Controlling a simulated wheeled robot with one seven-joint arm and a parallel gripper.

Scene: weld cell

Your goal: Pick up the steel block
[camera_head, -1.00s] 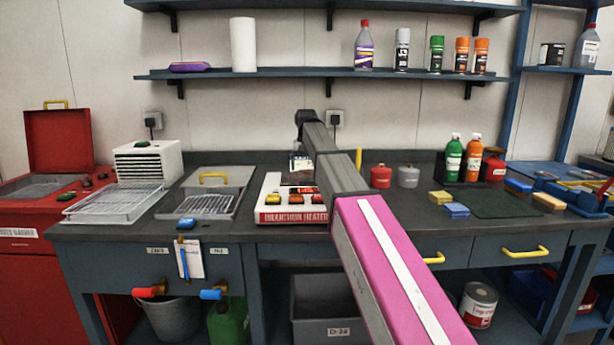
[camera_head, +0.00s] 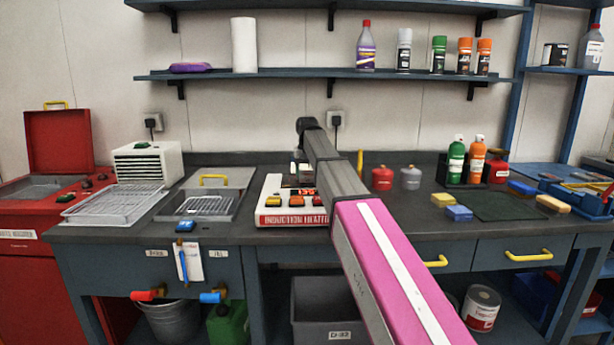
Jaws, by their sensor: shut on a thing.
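My arm reaches over the bench to the induction heater (camera_head: 268,217), a white unit with a red label and several coloured controls along its front. My gripper (camera_head: 298,180) is small in the picture, low over the heater's back part and partly behind my arm. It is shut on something. The steel block itself cannot be made out clearly; the spot between the fingers is dark and partly hidden. I cannot tell whether the held thing touches the heater top.
A lidded grey tank (camera_head: 228,178) and a wire basket (camera_head: 112,205) stand left of the heater. Red and grey canisters (camera_head: 382,178) stand to the right, with yellow and blue sponges (camera_head: 458,213) farther right. A shelf (camera_head: 290,74) crosses above.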

